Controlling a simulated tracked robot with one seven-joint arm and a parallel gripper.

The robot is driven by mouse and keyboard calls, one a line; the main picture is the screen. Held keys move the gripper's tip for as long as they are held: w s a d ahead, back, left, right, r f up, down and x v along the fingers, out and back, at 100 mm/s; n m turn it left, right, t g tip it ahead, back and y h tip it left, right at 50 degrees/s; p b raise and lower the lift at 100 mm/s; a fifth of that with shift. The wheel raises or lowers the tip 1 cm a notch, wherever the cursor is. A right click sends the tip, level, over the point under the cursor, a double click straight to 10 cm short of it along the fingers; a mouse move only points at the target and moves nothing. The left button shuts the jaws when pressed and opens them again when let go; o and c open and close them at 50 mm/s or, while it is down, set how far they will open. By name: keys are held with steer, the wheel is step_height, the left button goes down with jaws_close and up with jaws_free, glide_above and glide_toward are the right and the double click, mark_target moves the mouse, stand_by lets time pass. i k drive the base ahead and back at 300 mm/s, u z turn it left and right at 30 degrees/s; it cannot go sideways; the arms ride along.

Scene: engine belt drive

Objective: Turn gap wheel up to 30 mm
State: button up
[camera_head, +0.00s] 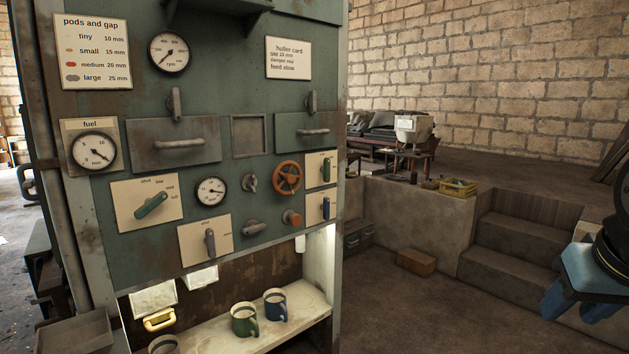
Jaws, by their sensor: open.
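An orange-red spoked handwheel (287,178) is on the green machine panel, right of centre; no label naming it as the gap wheel is readable. A small round dial (212,191) sits to its left, its scale too small to read. A larger dial (93,150) sits under the "fuel" label; its needle points to the lower right. The "pods and gap" card (94,50) lists tiny 10 mm, small 15 mm, medium 20 mm and large 25 mm. My gripper (575,304), with blue fingers, is open at the right edge, empty and well apart from the panel and wheel.
Green (244,319) and blue mugs (275,305) stand on the shelf below. Stone steps (515,243) and a low wall are at right. Open floor lies between panel and gripper.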

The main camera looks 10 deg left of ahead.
mark_target(288, 178)
steer(key=z, duration=0.6)
steer(key=i, duration=1.25)
steer(key=u, duration=1.35)
steer(key=i, duration=0.6)
steer(key=z, duration=0.1)
steer(key=k, duration=0.6)
steer(key=u, duration=0.1)
